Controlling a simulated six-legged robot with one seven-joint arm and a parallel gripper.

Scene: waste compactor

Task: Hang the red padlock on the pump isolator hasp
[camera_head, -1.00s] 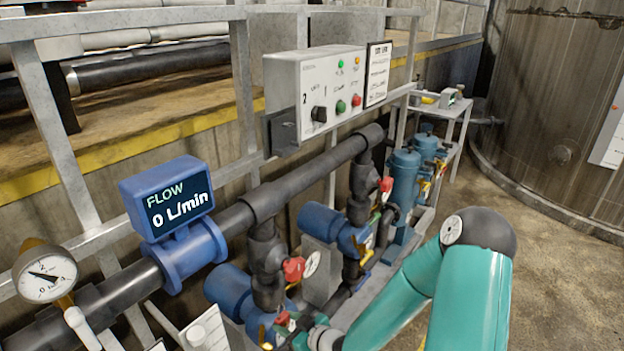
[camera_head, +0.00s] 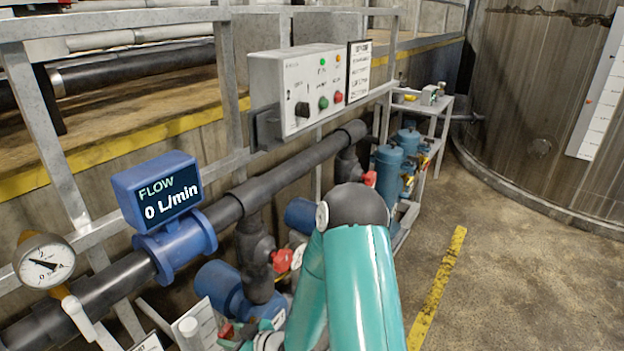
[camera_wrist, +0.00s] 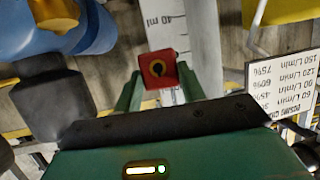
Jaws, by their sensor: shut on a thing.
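In the wrist view the red padlock (camera_wrist: 157,70) sits between the two green fingers of my gripper (camera_wrist: 160,88), its face with the round keyhole toward the camera. The gripper is shut on it. Its shackle cannot be made out. In the head view my gripper (camera_head: 238,340) is at the bottom edge, low beside the blue pump motor (camera_head: 222,288), partly hidden by my arm; a small red patch there looks like the padlock. I cannot pick out the isolator hasp for certain.
A white strip marked 40 ml (camera_wrist: 172,22) and a flow chart card (camera_wrist: 285,80) lie close by in the wrist view. Dark pipes, red valve handles (camera_head: 282,260) and the flow meter (camera_head: 157,192) crowd the pumps. The floor (camera_head: 510,270) at right is open.

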